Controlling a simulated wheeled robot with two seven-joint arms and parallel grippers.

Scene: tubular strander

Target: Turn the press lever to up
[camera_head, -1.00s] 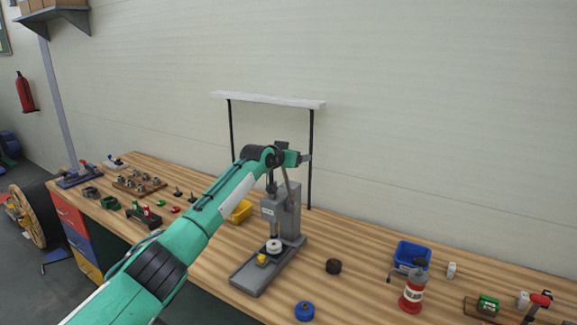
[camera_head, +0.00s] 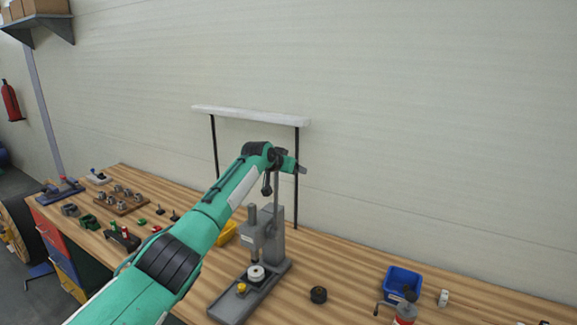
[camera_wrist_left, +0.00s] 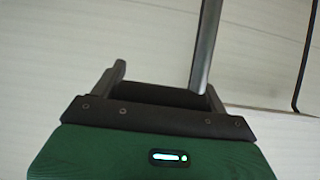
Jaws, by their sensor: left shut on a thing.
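The grey arbor press (camera_head: 272,244) stands on the wooden bench. Its press lever (camera_head: 277,197) is a thin grey bar, close to upright, rising from the press body to my left gripper (camera_head: 298,167). My left gripper is shut on the lever above the press; my wrist hides the lever's upper end. In the left wrist view the lever (camera_wrist_left: 207,45) runs up out of the picture from beside the right-hand finger. A white round part (camera_head: 256,272) sits under the press ram. My right gripper is not in view.
A white overhead bar (camera_head: 250,115) on black posts stands close behind my left gripper. A yellow bin (camera_head: 226,232) is partly hidden by my left arm.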

